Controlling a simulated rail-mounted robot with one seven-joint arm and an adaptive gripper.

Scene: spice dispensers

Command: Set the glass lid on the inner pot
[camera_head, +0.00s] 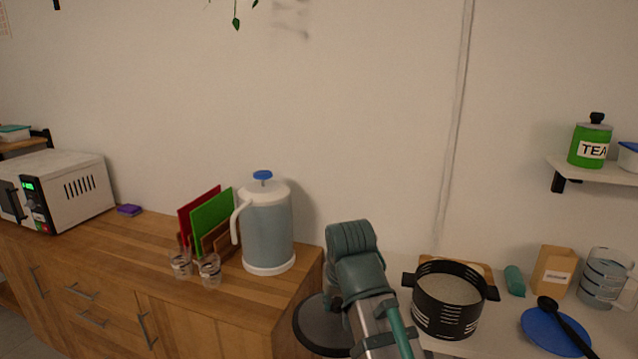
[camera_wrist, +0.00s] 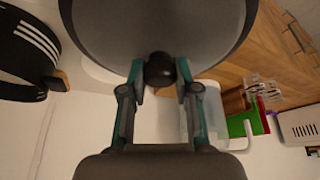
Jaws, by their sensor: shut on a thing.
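My gripper (camera_wrist: 160,72) is shut on that knob. In the head view my arm hides the gripper and part of the lid. The black pot (camera_head: 447,318) with white slots, side handles and a pale interior stands upright on the right counter, uncovered. It also shows in the wrist view (camera_wrist: 22,45), cut off at left.
A blue plate (camera_head: 540,330) with a black spoon, a glass jug (camera_head: 604,278), a paper packet (camera_head: 552,270) and a teal item (camera_head: 515,281) stand right of the pot. A large jug (camera_head: 266,230) and small glasses (camera_head: 209,271) stand on the wooden cabinet (camera_head: 140,240).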

